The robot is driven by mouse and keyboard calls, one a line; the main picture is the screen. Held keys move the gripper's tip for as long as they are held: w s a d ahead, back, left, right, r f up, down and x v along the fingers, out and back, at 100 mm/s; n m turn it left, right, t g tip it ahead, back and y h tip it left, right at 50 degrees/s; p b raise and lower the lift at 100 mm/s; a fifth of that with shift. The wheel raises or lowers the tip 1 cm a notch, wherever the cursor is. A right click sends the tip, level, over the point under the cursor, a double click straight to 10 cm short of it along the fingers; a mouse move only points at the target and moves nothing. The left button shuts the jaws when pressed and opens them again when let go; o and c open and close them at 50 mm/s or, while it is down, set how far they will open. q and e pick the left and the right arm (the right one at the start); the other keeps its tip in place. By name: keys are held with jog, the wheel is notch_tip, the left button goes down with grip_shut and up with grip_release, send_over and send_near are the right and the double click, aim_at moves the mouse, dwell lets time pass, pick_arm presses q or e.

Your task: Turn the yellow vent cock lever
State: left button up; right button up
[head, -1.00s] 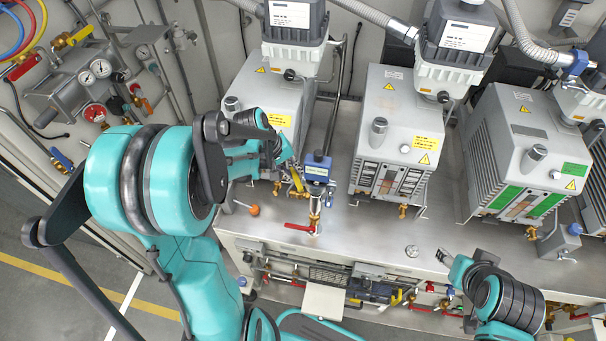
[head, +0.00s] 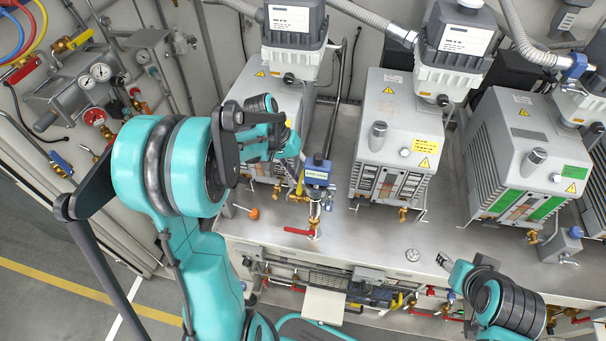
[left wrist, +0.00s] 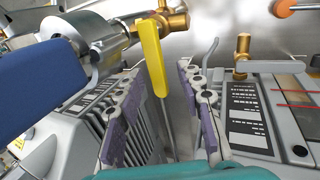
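The yellow vent cock lever (left wrist: 152,55) hangs from a brass fitting (left wrist: 172,20) at the top of the left wrist view. In the head view the lever (head: 299,184) is a small yellow strip left of the blue-capped fitting, partly hidden by my arm. My left gripper (left wrist: 158,88) is open. The lever's lower end shows between its two purple-padded fingers, with visible space on both sides; I cannot tell whether it is at fingertip depth. My right gripper (head: 446,262) is at lower right in the head view, away from the lever; its opening is unclear.
A blue block with a metal fitting (left wrist: 42,85) stands close left of the lever. Grey pumps (head: 395,130) line the bench (head: 350,235). A red-handled valve (head: 300,231) sits just below the lever in the head view. The front bench strip is fairly clear.

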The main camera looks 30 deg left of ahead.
pick_arm(q)
jog(key=shift+a+r, duration=0.2)
jog(key=shift+r, duration=0.3)
jog(key=p+v, duration=0.4)
jog(key=v, duration=0.2)
dwell(0.3)
jog(key=shift+s+f, duration=0.1)
jog(key=shift+s, duration=0.05)
dwell(0.4)
